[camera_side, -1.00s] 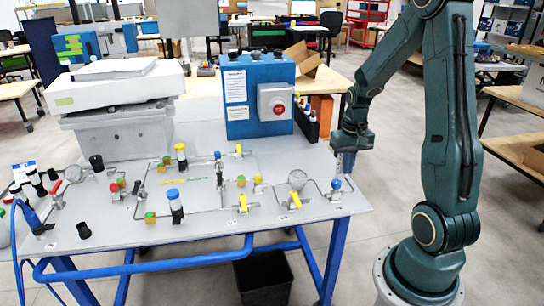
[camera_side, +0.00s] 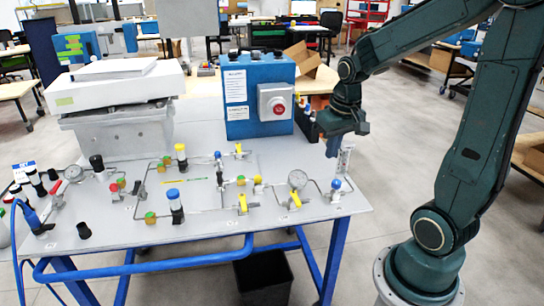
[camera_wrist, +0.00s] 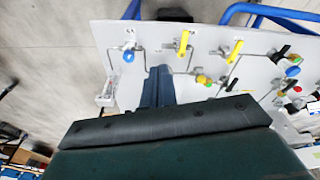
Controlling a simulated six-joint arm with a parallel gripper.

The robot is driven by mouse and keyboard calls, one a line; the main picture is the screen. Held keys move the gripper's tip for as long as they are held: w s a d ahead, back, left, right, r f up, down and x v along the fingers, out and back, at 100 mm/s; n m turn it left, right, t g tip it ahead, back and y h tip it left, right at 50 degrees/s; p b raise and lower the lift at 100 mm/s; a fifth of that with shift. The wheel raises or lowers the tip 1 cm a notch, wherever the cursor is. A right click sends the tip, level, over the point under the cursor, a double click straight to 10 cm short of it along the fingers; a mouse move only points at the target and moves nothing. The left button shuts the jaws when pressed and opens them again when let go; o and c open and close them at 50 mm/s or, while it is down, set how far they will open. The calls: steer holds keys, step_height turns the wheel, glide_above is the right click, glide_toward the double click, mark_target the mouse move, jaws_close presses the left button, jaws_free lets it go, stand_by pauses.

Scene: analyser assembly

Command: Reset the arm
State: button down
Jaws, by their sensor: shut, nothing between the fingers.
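My gripper (camera_side: 333,148) is shut and empty, with its blue fingers pointing down over the right part of the grey panel table (camera_side: 300,222). In the wrist view the two fingers (camera_wrist: 158,85) lie together with nothing between them. A clear upright flow tube (camera_side: 345,160) stands just right of the fingers at the table's right edge, and it also shows in the wrist view (camera_wrist: 106,92) left of the fingers. A blue-capped valve (camera_side: 336,184) sits in front of the tube. The exact height of the fingers above the table is hard to tell.
A blue box with a red button (camera_side: 257,95) stands behind and left of my gripper, with dark bottles beside it. A white analyser (camera_side: 122,82) stands at back left.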

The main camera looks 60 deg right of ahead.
steer(key=s+a+r+n+t, duration=0.2)
steer(key=s+a+r+n, duration=0.1)
steer(key=a, duration=0.4)
steer(key=s+a+r+n+t+y, duration=0.1)
steer(key=s+a+r+n, duration=0.1)
steer(key=s+a+r, duration=0.3)
steer(key=shift+s+a+r+n+t, duration=0.35)
steer(key=shift+a+r+n+t, duration=0.05)
steer(key=shift+a, duration=0.8)
stand_by(0.8)
steer(key=c, duration=1.2)
jaws_free()
steer(key=shift+w+d, duration=0.15)
steer(key=shift+w, duration=0.1)
steer(key=shift+o, duration=0.4)
steer(key=shift+w+d+m, duration=0.2)
steer(key=shift+w+m, duration=0.05)
steer(key=shift+m, duration=0.25)
steer(key=w+d+f+m+g+h, duration=0.1)
steer(key=w+d+f+m+g, duration=0.2)
steer(key=w+d+m, duration=0.6)
steer(key=d+f+m+g, duration=0.1)
steer(key=d+f+m, duration=0.3)
steer(key=d+m, duration=0.2)
steer(key=d+f+m+g+y, duration=0.1)
steer(key=d+f+m, duration=0.3)
steer(key=d, duration=0.5)
steer(key=shift+d+f+m+g, duration=0.2)
steer(key=shift+d+m+g, duration=0.15)
steer(key=shift+m, duration=0.65)
